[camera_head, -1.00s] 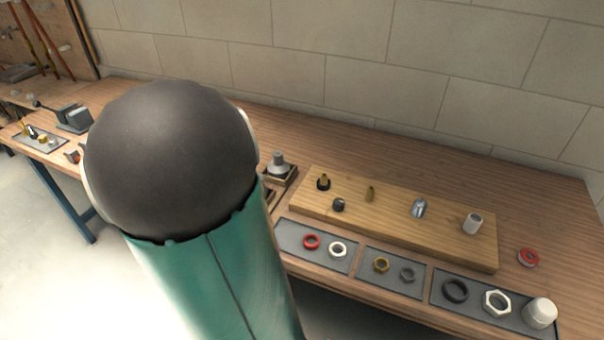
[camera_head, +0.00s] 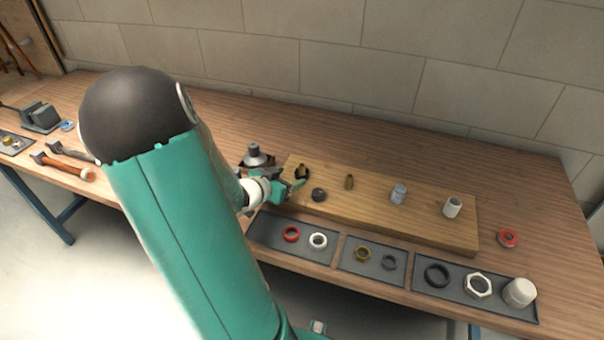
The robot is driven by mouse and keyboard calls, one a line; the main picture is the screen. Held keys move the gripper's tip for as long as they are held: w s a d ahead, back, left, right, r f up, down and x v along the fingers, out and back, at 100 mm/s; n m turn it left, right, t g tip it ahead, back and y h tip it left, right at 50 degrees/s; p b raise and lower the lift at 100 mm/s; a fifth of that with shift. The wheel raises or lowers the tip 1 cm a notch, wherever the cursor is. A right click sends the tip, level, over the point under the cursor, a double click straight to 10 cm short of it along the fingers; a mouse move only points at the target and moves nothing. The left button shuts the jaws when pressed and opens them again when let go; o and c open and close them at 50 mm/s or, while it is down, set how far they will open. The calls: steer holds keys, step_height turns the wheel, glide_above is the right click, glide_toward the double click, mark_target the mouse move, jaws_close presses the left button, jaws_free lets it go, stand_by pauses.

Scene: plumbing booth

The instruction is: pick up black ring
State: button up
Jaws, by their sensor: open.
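A black ring (camera_head: 437,275) lies flat on the right-hand grey tray, left of a white hex nut. Another dark ring-like part (camera_head: 306,174) is around the base of a brass fitting (camera_head: 302,168) at the left end of the wooden board. My gripper (camera_head: 298,186) is small in view, at the board's left end, close beside that fitting. It is open, with nothing seen between its fingers. Whether a finger touches the fitting or its dark ring cannot be told. My arm hides part of the bench to the left.
A small black cap (camera_head: 318,194) sits on the wooden board (camera_head: 425,222) just right of my gripper, followed by several upright fittings. A grey-topped fitting (camera_head: 255,155) stands behind my gripper.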

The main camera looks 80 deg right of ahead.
mark_target(300, 172)
steer(key=x, duration=0.5)
steer(key=shift+s+r, duration=0.1)
steer(key=shift+s, duration=0.15)
steer(key=c, duration=1)
steer(key=shift+r, duration=0.1)
